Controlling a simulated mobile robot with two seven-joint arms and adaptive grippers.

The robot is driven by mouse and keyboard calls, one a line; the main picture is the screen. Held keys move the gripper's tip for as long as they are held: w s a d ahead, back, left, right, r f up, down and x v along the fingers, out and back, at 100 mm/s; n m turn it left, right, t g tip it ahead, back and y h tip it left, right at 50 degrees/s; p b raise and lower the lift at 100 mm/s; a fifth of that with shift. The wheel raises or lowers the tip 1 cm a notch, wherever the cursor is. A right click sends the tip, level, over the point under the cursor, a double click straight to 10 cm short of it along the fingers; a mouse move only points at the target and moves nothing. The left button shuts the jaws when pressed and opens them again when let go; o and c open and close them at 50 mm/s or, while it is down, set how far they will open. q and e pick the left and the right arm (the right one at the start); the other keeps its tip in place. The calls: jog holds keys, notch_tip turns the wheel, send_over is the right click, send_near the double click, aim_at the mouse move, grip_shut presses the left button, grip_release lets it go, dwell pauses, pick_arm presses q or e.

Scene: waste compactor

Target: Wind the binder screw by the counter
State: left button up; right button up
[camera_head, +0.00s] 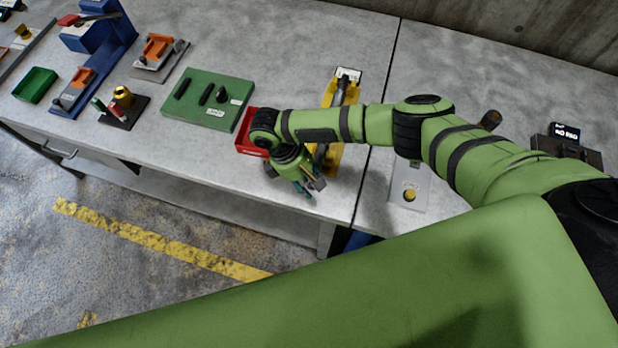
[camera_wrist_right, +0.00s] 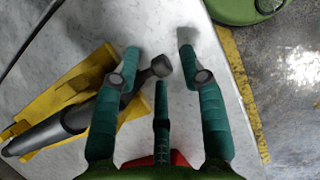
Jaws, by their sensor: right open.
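The binder is a yellow frame with a dark cylinder along it, in the head view (camera_head: 336,98) partly behind my right arm. In the right wrist view its yellow body (camera_wrist_right: 92,72) lies at left, with the dark cylinder (camera_wrist_right: 72,116) ending in a thin rod and a grey rounded end (camera_wrist_right: 160,67). My right gripper (camera_head: 312,188) is over the front edge of the bench. Its teal fingers in the wrist view (camera_wrist_right: 160,62) are spread, with the rounded end showing between them; contact cannot be told. A small black display box (camera_head: 565,132), perhaps the counter, stands at far right.
A red tray (camera_head: 250,132) lies just left of my right wrist, and a green board (camera_head: 190,97) farther left. A grey plate with a yellow disc (camera_head: 409,188) lies right. The bench (camera_head: 285,60) is clear behind; the floor has a yellow line (camera_head: 160,240).

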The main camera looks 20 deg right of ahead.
grip_shut()
jog(key=shift+t+y, duration=0.3)
jog(key=shift+y, duration=0.1)
dwell(0.5)
